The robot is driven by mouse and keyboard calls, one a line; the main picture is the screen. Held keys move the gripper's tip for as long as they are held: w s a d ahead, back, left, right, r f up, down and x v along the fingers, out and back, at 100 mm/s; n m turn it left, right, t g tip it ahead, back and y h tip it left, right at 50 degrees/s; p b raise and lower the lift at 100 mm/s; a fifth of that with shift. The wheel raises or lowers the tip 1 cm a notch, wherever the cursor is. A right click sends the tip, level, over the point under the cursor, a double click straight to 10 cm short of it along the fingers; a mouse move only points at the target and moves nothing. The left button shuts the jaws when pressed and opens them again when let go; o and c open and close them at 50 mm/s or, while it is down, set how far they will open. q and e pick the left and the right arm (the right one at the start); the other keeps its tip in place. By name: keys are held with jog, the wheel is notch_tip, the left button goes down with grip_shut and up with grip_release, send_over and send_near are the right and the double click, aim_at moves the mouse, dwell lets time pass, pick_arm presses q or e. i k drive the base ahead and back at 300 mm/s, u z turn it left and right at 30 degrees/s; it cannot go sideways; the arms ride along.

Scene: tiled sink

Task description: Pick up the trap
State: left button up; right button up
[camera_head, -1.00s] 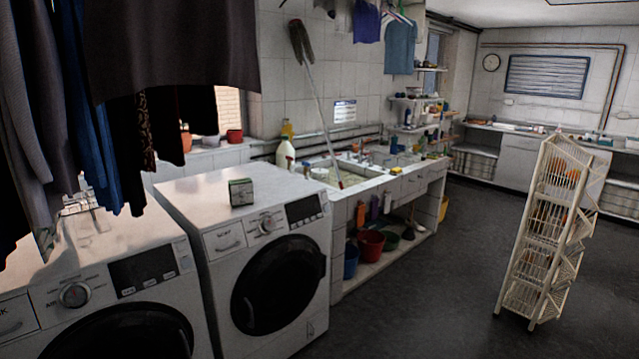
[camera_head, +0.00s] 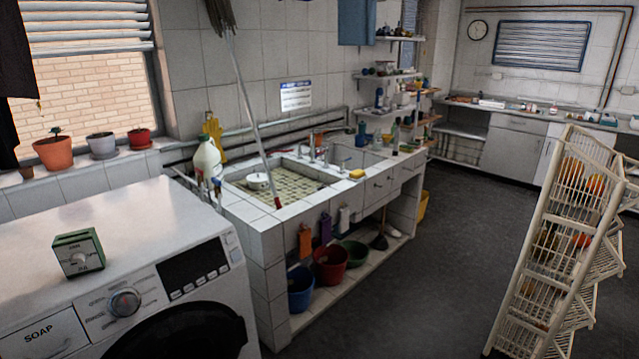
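I cannot make out a trap with certainty. The tiled sink (camera_head: 285,190) stands in the middle of the view, with a small white pot (camera_head: 257,181) in its left basin. A yellow sponge-like item (camera_head: 357,174) lies on its front rim. Neither of my grippers shows.
A washing machine (camera_head: 130,230) fills the lower left. Under the sink are a blue bucket (camera_head: 301,290), a red bucket (camera_head: 331,265) and a green basin (camera_head: 355,253). A white rack (camera_head: 555,250) with fruit stands at right. Dark floor (camera_head: 440,250) between is clear.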

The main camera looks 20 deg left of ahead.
aim_at(85, 242)
jog(key=u, duration=0.15)
jog(key=i, duration=1.25)
jog(key=u, duration=0.85)
jog(key=i, duration=0.9)
jog(key=u, duration=0.8)
